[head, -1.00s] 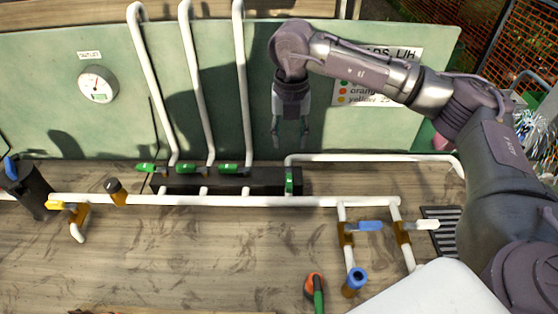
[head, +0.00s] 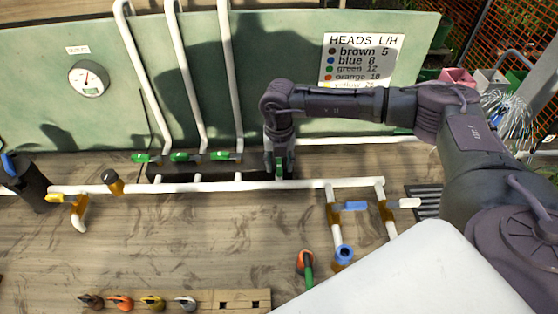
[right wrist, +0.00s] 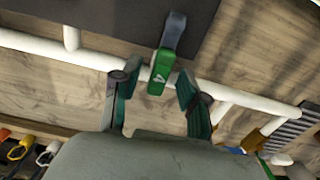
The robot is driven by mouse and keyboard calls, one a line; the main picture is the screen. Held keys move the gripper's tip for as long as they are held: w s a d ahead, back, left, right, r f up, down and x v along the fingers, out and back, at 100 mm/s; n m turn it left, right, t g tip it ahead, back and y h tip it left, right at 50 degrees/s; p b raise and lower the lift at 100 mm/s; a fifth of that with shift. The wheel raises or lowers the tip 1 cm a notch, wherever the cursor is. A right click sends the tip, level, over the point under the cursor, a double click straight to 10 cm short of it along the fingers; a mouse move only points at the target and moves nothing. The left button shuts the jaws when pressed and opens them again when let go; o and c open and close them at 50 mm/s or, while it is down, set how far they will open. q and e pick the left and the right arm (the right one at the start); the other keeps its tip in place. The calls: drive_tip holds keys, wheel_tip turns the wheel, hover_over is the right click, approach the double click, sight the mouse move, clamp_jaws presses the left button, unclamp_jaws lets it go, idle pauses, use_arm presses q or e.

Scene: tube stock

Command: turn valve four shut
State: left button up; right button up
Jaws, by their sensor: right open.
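Valve four has a green lever marked with a 4 (right wrist: 158,76) on a grey stem, and in the right wrist view it lies between my open fingers. My right gripper (right wrist: 156,82) is open around the lever, with a gap on both sides. In the head view my right gripper (head: 280,166) points down at the right end of the dark manifold block (head: 200,172) and partly hides the lever. Three other green levers (head: 188,156) lie crosswise on the block to the left. My left gripper is not in view.
A white pipe (head: 150,188) runs along the front of the block. Blue (head: 352,206) and white (head: 404,203) levers sit to the right. A gauge (head: 88,78) and sign (head: 362,58) are on the green back panel. Several coloured heads stand in a wooden rack (head: 240,300).

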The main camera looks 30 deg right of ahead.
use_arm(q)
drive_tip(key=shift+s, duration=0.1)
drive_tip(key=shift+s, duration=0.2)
use_arm(e)
clamp_jaws()
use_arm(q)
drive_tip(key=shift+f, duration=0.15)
